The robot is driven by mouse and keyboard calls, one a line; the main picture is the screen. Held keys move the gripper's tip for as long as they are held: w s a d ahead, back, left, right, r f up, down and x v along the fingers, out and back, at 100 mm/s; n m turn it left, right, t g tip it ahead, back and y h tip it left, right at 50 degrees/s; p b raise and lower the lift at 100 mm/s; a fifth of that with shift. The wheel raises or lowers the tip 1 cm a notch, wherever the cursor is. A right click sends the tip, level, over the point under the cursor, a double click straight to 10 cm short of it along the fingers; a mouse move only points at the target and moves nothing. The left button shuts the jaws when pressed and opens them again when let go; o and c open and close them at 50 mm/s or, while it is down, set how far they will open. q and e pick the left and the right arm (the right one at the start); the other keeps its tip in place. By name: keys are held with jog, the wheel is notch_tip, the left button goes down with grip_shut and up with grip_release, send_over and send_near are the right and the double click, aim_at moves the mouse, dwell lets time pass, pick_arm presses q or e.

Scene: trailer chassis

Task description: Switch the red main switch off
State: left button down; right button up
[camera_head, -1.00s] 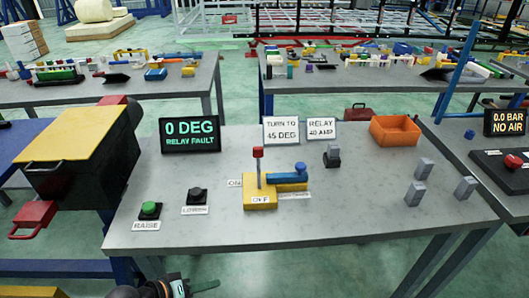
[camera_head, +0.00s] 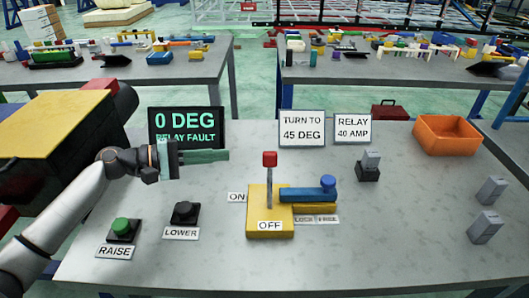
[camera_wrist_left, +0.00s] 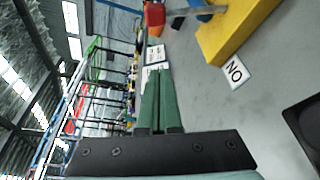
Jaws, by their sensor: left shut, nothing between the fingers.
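The red main switch (camera_head: 269,160) is a red knob on an upright grey lever, standing on a yellow base (camera_head: 258,212). An ON label (camera_head: 237,197) lies at the base's left and an OFF label (camera_head: 269,225) is on its front. A blue handle (camera_head: 305,194) lies beside the lever, with LOCK and FREE labels below it. My left gripper (camera_head: 226,155) is shut and empty, its green fingers pointing right, a short way left of the red knob and apart from it. In the left wrist view the fingers (camera_wrist_left: 158,100) are together, and the red knob (camera_wrist_left: 154,18) shows beyond them.
A green RAISE button (camera_head: 121,226) and a black LOWER button (camera_head: 185,211) stand at the front left. Behind my gripper is a display (camera_head: 185,126) reading 0 DEG, RELAY FAULT. An orange bin (camera_head: 446,134) and grey blocks (camera_head: 488,190) stand at the right.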

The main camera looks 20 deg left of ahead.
aim_at(270, 181)
pick_arm(q)
jog(key=shift+r, duration=0.2)
pick_arm(e)
jog(key=shift+s+f, duration=0.25)
jog(key=shift+s, duration=0.3)
pick_arm(q)
jog(key=d+p, duration=0.1)
jog(key=d, duration=0.2)
jog(key=w+d+p, duration=0.1)
jog(key=d, duration=0.2)
jog(key=w+d+p, duration=0.1)
jog(key=d, duration=0.1)
jog(key=shift+w+d, duration=0.25)
jog(key=shift+d, duration=0.15)
jog(key=shift+s+d+r, duration=0.15)
jog(key=shift+s, duration=0.15)
pick_arm(e)
jog(key=shift+d+r, duration=0.35)
jog(key=shift+r, duration=0.25)
jog(key=shift+d+r, duration=0.3)
jog(key=shift+r, duration=0.25)
pick_arm(q)
jog(key=shift+d, duration=0.15)
pick_arm(e)
jog(key=shift+s+a, duration=0.1)
jog(key=shift+a, duration=0.1)
